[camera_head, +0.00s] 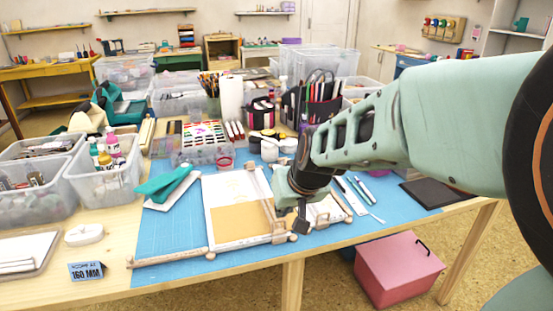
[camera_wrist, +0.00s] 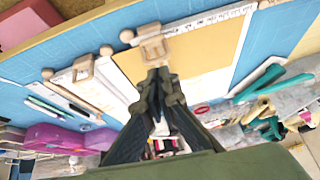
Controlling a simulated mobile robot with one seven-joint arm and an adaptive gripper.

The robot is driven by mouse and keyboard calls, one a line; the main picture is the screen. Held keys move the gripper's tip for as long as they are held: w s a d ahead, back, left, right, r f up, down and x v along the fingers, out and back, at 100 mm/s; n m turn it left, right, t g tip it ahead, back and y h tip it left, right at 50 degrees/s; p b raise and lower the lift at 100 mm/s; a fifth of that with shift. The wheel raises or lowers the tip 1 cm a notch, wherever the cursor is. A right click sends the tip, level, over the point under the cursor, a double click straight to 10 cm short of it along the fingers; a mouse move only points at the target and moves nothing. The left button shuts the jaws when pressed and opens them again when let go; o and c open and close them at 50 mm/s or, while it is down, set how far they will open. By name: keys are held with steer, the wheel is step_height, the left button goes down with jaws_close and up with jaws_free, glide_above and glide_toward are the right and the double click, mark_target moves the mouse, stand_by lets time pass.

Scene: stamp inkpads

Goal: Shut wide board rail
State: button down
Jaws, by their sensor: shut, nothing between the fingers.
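The wide board (camera_head: 222,188), white and tan, lies on the blue mat. A pale wooden strip (camera_head: 260,190) runs along its right side to a wooden block (camera_head: 279,237) at the front corner. A pale bar (camera_head: 165,257) reaches left from the board's front edge, past the board. In the wrist view the tan board face (camera_wrist: 200,52), a ruler-marked rail (camera_wrist: 208,21) and the wooden block (camera_wrist: 152,46) show. My gripper (camera_head: 298,222) is over the board's front right corner. Its shut, empty fingertips (camera_wrist: 160,73) are close to the block; contact is unclear.
A narrower board (camera_head: 322,211) with its own block (camera_wrist: 83,68) lies just right of the wide one. A teal stapler-like tool (camera_head: 166,184) is at the left. Pens (camera_head: 364,187) lie at the right. Paint palette, cups and bins crowd the back.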

steer(key=shift+s+d+f+b, duration=0.1)
steer(key=shift+s+f+b, duration=0.1)
steer(key=shift+f+b, duration=0.6)
steer(key=shift+s+f+b, duration=0.2)
steer(key=shift+f+b, duration=0.2)
steer(key=shift+f, duration=0.75)
steer(key=shift+r, duration=0.1)
